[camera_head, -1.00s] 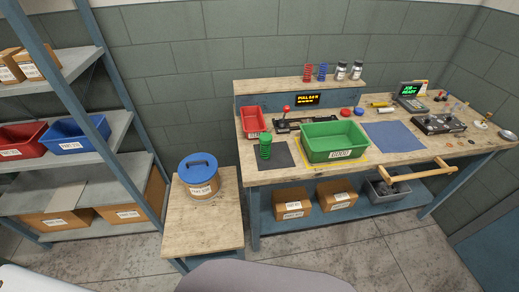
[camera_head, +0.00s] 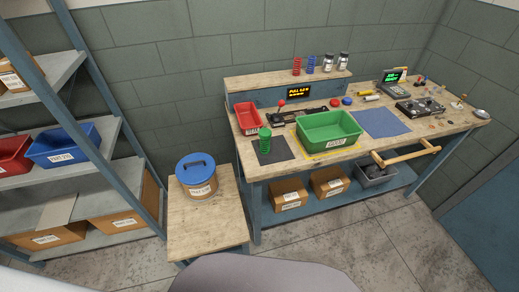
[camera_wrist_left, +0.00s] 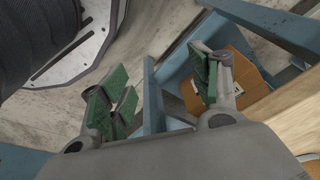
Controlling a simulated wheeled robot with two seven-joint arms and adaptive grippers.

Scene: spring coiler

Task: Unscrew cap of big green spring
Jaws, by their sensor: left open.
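The big green spring (camera_head: 264,141) stands upright on a dark mat (camera_head: 276,152) at the left front of the workbench (camera_head: 300,170) in the head view. Its cap is too small to make out. My left gripper (camera_wrist_left: 161,90) shows only in the left wrist view. Its green-padded fingers are spread apart with nothing between them. It is away from the spring, with the floor, blue bench framing and a cardboard box (camera_wrist_left: 232,70) beyond it. My right gripper is in neither view.
A green bin (camera_head: 329,130) stands just right of the spring, and a red bin (camera_head: 246,117) behind it to the left. A blue-lidded tub (camera_head: 197,177) sits on a low wooden table (camera_head: 207,222) left of the bench. Shelving (camera_head: 72,170) stands at far left.

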